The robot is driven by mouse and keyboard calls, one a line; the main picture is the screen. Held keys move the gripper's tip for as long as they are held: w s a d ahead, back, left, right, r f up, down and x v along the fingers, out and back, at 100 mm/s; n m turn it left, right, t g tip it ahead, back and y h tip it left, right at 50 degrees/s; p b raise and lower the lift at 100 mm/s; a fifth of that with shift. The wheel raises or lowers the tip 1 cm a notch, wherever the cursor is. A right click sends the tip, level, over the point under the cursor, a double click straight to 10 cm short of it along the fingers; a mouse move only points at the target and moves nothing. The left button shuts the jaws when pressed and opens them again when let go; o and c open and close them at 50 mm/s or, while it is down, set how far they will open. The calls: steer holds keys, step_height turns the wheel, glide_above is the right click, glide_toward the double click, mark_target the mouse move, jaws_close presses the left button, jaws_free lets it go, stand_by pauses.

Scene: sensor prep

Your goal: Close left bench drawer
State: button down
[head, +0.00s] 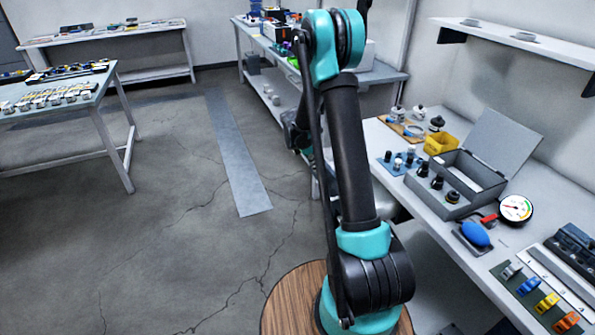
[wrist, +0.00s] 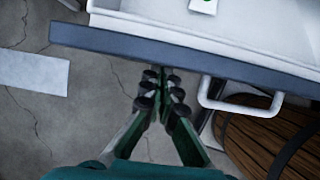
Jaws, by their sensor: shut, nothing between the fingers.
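In the wrist view a drawer stands pulled out, seen from above. Its blue-grey front panel (wrist: 130,47) runs across the picture, with the pale inside (wrist: 260,28) behind it. The white bar handle (wrist: 240,105) is on the front, to the right of my gripper. My gripper (wrist: 163,78) is shut and empty, its fingertips close to the outer face of the front panel. I cannot tell whether they touch it. In the head view my arm hides the gripper and I cannot make out the drawer clearly.
The right bench (head: 425,220) bears an open grey case (head: 470,210), a yellow bin (head: 440,144), a dial gauge (head: 515,208) and a blue bulb (head: 475,234). A side table (head: 120,135) stands at left. The cracked concrete floor between is clear, apart from a flat grey strip (head: 235,150).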

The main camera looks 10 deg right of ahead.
steer(key=w+d, duration=0.1)
steer(key=d, duration=0.3)
steer(key=w+d, duration=0.1)
steer(key=d, duration=0.4)
steer(key=w+d, duration=0.1)
steer(key=d, duration=0.4)
steer(key=shift+d, duration=0.2)
steer(key=a, duration=0.4)
steer(key=shift+s+a+r, duration=0.15)
steer(key=shift+s+a, duration=0.25)
steer(key=w+v, duration=0.1)
steer(key=v, duration=0.8)
steer(key=s+a+r+m+t+y, duration=0.1)
steer(key=s+a+r+m, duration=0.3)
steer(key=s, duration=0.5)
steer(key=s+a+r+m+t+y, duration=0.1)
steer(key=s+m, duration=0.5)
steer(key=s, duration=0.3)
steer(key=s+a+f+m+y, duration=0.1)
steer(key=s+a+m, duration=0.1)
steer(key=s+m, duration=0.3)
steer(key=s+a+f+m+t+y, duration=0.1)
steer(key=s+m, duration=0.4)
steer(key=s, duration=0.9)
steer(key=a+f, duration=0.1)
steer(key=a, duration=0.1)
steer(key=shift+a+f, duration=0.25)
steer(key=shift+f, duration=0.05)
